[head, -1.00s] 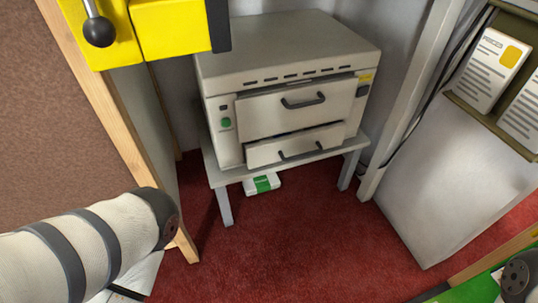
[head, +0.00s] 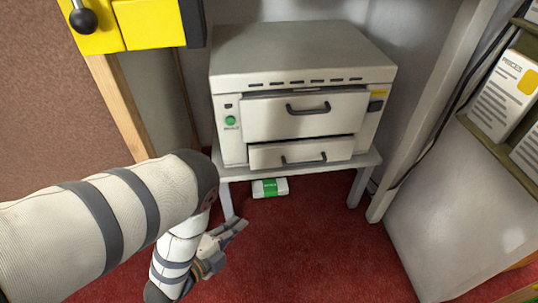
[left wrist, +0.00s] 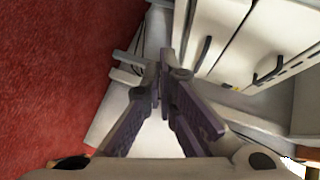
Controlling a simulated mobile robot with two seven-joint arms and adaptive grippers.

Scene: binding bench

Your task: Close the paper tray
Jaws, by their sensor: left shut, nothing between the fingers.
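The grey machine (head: 300,50) stands on a low table. Its lower drawer, the paper tray (head: 270,156), has a dark handle and a dark gap above its front; it appears to stand a little out. The upper drawer front (head: 270,118) is above it. My left gripper (head: 240,226) is shut and empty, low in front of the table's left leg, below and left of the tray and apart from it. In the left wrist view the closed fingers (left wrist: 164,78) point toward the machine, with the drawer fronts (left wrist: 218,25) to their right. My right gripper is not in view.
The table (head: 366,160) carries the machine, with a white and green pack (head: 270,188) on the red carpet beneath it. A wooden-edged board and yellow unit (head: 150,24) stand at left. A grey panel with a leaflet rack (head: 488,128) stands at right. The carpet in front is clear.

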